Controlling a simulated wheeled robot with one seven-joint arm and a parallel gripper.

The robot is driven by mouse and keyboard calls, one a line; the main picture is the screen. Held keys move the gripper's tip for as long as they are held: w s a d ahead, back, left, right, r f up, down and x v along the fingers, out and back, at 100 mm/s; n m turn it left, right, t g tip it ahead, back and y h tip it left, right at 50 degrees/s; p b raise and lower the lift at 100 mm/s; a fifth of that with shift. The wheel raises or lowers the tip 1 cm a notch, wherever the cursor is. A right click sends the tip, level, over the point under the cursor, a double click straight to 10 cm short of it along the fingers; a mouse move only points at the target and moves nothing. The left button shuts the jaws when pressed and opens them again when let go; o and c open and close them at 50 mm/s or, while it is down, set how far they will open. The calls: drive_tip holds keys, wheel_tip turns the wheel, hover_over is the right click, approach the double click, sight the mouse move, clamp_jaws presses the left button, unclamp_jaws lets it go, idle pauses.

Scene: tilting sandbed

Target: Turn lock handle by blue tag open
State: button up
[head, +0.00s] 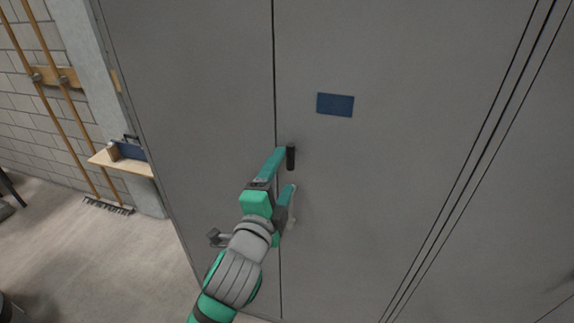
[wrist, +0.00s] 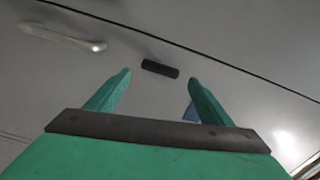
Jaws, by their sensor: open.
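The blue tag (head: 335,104) is a flat rectangle on the grey cabinet door, right of the vertical seam. A short black handle (head: 291,157) stands below and left of it, close to the seam. My gripper (head: 285,169) is open and empty at this handle, with its teal fingers pointing to the door. In the wrist view the black handle (wrist: 160,69) shows just beyond the gap between the fingertips (wrist: 159,77), with no clear contact. A bit of the blue tag (wrist: 190,114) shows there, mostly hidden behind the right finger.
A silver handle (wrist: 62,37) is on the same door, largely hidden behind my gripper in the head view. Another handle (head: 215,237) is low on the left door (head: 190,100). The floor there has free room.

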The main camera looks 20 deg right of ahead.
drive_tip(key=shift+v, duration=1.7)
drive_tip(key=shift+d, duration=0.1)
